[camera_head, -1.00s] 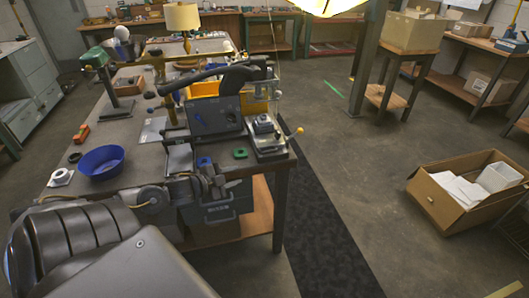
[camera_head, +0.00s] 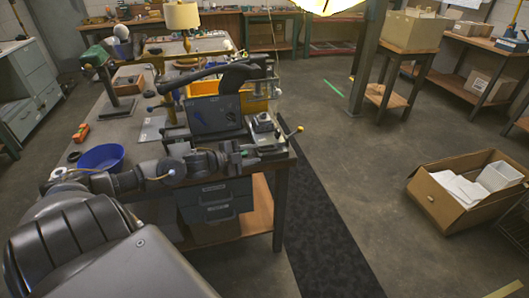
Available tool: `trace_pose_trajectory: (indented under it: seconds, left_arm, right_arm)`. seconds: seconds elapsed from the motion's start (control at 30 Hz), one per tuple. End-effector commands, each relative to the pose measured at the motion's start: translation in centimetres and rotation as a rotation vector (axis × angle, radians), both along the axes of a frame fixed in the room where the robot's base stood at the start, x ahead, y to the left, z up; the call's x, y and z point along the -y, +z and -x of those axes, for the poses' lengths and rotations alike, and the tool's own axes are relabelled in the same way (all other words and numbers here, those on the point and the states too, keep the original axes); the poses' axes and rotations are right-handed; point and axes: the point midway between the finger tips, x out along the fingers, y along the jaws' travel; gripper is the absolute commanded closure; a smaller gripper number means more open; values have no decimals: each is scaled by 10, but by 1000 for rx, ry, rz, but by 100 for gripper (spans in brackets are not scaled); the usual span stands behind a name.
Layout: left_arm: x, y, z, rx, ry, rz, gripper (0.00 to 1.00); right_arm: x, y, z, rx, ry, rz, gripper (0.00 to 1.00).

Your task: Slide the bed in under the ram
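A grey machine (camera_head: 214,116) with a dark panel stands near the right end of the workbench. At its right is a small metal block on a light base plate (camera_head: 268,150), probably the bed. A lever with a yellow knob (camera_head: 299,130) sticks out to the right of it. A slim upright frame (camera_head: 272,85) stands behind the block; I cannot make out the ram clearly. My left gripper (camera_head: 246,158) is at the bench's front edge, just left of the base plate. Its fingers are too small and dark to tell open from shut, or whether they touch the plate. My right gripper is not in view.
A blue bowl (camera_head: 102,157) sits on the bench at left, behind my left arm. A yellow bin (camera_head: 257,100) is behind the machine. An open cardboard box (camera_head: 450,212) is on the floor at right. The floor between is clear.

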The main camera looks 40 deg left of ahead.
Motion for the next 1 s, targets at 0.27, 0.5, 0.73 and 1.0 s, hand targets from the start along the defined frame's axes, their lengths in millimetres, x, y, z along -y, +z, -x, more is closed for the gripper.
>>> trace_pose_trajectory:
  seconds: [0.27,0.5,0.73,1.0]
  left_arm:
    - [10,-7,-35,3,1,2,67]
    - [15,-11,-49,1,1,1,67]
    - [16,-12,-51,-1,-1,0,67]
    - [15,-12,-51,-1,-1,0,89]
  right_arm:
    - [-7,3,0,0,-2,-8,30]
    - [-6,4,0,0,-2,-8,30]
    - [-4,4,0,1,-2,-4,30]
    - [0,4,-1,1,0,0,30]
